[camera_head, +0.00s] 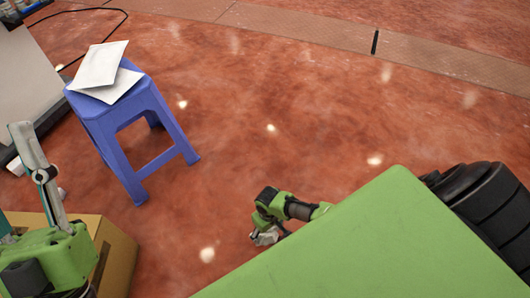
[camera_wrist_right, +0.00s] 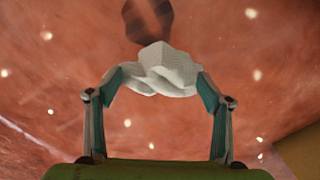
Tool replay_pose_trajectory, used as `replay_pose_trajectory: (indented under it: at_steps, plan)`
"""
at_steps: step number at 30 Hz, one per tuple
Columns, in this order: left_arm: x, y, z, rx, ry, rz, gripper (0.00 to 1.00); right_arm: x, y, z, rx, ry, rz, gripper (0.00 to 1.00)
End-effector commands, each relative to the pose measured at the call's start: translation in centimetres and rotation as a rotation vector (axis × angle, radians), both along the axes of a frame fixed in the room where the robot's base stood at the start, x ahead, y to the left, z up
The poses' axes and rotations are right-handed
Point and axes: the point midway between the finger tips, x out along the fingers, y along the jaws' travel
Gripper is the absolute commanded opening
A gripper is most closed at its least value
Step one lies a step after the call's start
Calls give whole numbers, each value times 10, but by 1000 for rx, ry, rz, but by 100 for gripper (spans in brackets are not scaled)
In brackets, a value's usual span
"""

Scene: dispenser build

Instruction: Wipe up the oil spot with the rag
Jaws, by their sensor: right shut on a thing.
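The rag (camera_wrist_right: 160,75) is a crumpled white cloth between the fingertips of my right gripper (camera_wrist_right: 158,84) in the right wrist view. The fingers are shut on it from both sides. In the head view my right gripper (camera_head: 266,232) is low over the red floor, with a bit of the pale rag (camera_head: 265,238) showing under it. A dark brown patch (camera_wrist_right: 148,20) lies beyond the rag in the wrist view; I cannot tell if it is the oil spot or a shadow.
A blue stool (camera_head: 125,108) with two pale packets (camera_head: 101,65) on it stands at upper left. A cardboard box (camera_head: 115,262) is at lower left. A floor strip with a dark slot (camera_head: 375,42) runs along the back. The middle floor is clear.

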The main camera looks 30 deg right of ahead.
Motion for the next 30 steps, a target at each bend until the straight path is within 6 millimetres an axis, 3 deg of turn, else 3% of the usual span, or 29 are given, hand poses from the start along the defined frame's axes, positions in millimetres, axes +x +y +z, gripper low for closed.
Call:
replay_pose_trajectory:
  at_steps: [15, 30]
  plan:
    - [33, -5, -30, 61, 206, 12, 40, -1, -1, 9, 0, 0, 0, 55]
    - [39, -5, -38, 73, 248, 14, 40, -1, -2, 9, 0, 0, 0, 55]
